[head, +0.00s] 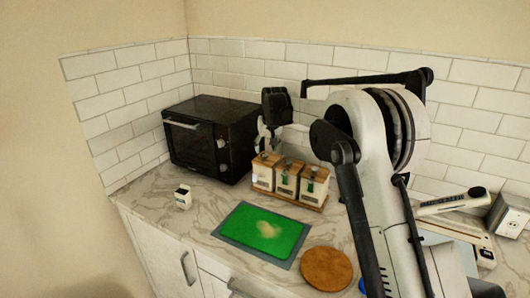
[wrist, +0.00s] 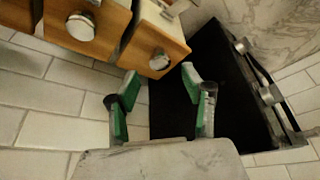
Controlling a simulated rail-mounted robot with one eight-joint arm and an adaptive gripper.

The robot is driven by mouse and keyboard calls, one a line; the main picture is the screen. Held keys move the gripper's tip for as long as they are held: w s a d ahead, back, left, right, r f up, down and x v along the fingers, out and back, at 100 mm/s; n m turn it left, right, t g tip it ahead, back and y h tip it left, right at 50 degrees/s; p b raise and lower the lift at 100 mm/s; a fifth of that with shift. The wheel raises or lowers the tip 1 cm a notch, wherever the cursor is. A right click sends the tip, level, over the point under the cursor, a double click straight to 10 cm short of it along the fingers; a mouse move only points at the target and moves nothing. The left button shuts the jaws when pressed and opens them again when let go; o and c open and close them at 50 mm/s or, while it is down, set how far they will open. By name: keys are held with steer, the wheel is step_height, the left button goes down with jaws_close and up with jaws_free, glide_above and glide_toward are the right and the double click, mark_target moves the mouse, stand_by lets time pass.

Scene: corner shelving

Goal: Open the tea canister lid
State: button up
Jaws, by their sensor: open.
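Three cream canisters with wooden lids stand in a row: left (head: 263,177), middle (head: 286,183) and right (head: 313,188). Their labels are too small to read, so I cannot tell which is the tea canister. In the wrist view, two wooden lids show at the top, with round metal knobs: the end lid's knob (wrist: 158,60) and its neighbour's knob (wrist: 82,26). My gripper (head: 266,145) is over the left canister. In the wrist view my gripper (wrist: 160,84) is open and empty, its green-padded fingers apart, with the end knob just beyond the fingertips. Contact is not visible.
A black toaster oven (head: 213,137) stands close to the left of the canisters; it also shows in the wrist view (wrist: 205,60). The tiled wall is behind. A green cutting board (head: 262,232), a round wooden board (head: 327,269) and a small white box (head: 183,197) lie in front.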

mark_target(265, 154)
steer(key=shift+x, duration=2)
jaws_close()
